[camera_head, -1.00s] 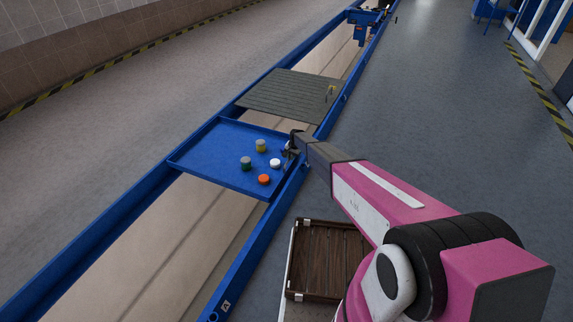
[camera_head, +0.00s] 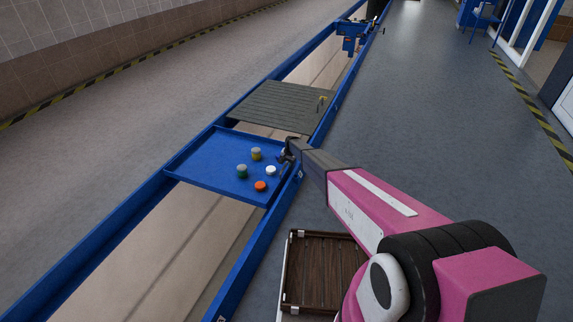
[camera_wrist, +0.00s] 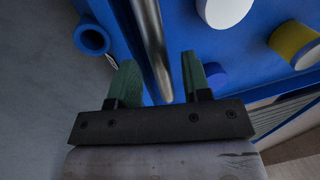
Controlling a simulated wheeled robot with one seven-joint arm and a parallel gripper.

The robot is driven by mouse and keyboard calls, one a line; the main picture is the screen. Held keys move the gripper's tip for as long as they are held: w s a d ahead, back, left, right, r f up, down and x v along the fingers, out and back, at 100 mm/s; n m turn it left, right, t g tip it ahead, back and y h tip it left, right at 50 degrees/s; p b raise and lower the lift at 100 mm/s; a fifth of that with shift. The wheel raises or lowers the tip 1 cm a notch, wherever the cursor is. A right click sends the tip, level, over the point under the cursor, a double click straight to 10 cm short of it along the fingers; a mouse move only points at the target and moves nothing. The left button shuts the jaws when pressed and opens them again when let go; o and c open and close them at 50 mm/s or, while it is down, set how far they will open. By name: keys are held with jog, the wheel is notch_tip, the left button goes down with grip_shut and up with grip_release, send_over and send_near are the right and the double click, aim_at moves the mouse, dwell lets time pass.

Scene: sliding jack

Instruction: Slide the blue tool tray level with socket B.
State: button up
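The blue tool tray (camera_head: 205,165) lies across the two blue rails over the pit, with several small cans on it. My gripper (camera_head: 288,155) is at the tray's right edge, by the near rail. In the wrist view my gripper (camera_wrist: 158,80) is open, its two green fingers on either side of a metal bar (camera_wrist: 152,45). Gaps show between the bar and both fingers. A blue ring-shaped socket (camera_wrist: 92,38) is left of the fingers; its letter is not readable. Socket B cannot be picked out in the head view.
A blue device (camera_head: 351,40) is further along. The rails are clear on the tray's near side. A wooden crate (camera_head: 322,272) stands beside the near rail.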

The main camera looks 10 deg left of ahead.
jog(key=shift+r, duration=0.1)
notch_tip(320, 180, up, 10)
jog(key=d, duration=0.2)
jog(key=shift+s+r, duration=0.2)
jog(key=shift+s, duration=0.1)
dwell(0.4)
jog(key=s+d+r+n, duration=0.1)
jog(key=s+d+r, duration=0.9)
jog(key=s, duration=0.8)
jog(key=s+d+r+n+h, duration=0.1)
jog(key=s+d+r, duration=0.9)
jog(key=s, duration=0.8)
jog(key=s+d+r+n+h, duration=0.1)
jog(key=s+d+r, duration=0.9)
jog(key=s, duration=0.8)
jog(key=shift+d+g, duration=0.3)
jog(key=shift+d, duration=0.25)
